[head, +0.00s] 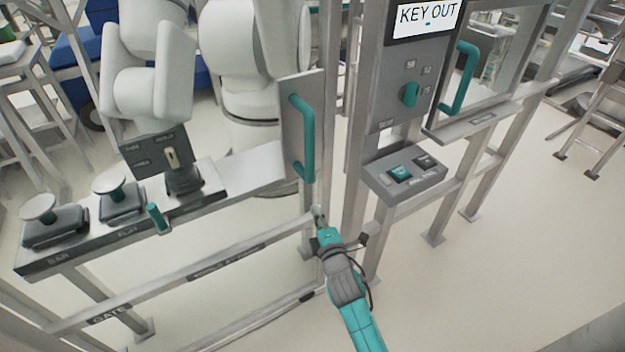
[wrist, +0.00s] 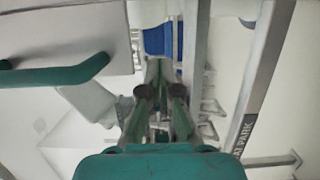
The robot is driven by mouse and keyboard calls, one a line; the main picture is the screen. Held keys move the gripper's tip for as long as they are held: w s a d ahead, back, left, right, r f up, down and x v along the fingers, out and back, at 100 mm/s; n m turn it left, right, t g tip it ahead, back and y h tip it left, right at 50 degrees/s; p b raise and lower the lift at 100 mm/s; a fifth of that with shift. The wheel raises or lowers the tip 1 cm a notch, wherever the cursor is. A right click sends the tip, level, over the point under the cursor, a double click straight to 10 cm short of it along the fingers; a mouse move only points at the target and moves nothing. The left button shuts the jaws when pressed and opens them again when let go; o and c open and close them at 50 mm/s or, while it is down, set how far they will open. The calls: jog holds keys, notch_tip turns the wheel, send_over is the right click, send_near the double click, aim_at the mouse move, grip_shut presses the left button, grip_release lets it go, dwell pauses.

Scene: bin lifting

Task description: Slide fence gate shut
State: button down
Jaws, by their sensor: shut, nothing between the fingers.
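The fence gate shows in the head view as pale metal rails (head: 205,270) with a "GATE" label, running from the lower left to an upright near the middle. A grey plate (head: 289,120) with a teal upright handle (head: 304,140) stands above the rails' right end. My gripper (head: 318,212) is shut and empty, below that handle and close to the rails' right end; I cannot tell if it touches. In the wrist view my gripper's fingertips (wrist: 160,91) point ahead, and a teal handle (wrist: 58,74) lies to their left, apart from them.
A control post (head: 408,130) with a "KEY OUT" screen (head: 424,18) and a button box (head: 404,174) stands right of the gate's end. A bench (head: 235,172) with knobs lies behind the rails, with a white robot arm (head: 245,75) beyond. Floor (head: 500,270) at right is clear.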

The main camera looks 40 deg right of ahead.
aim_at(317, 177)
jog(key=x, duration=1)
jog(key=shift+d, duration=0.2)
jog(key=shift+s+d, duration=0.15)
jog(key=shift+d, duration=0.75)
jog(key=shift+s+d, duration=0.1)
jog(key=shift+d, duration=0.8)
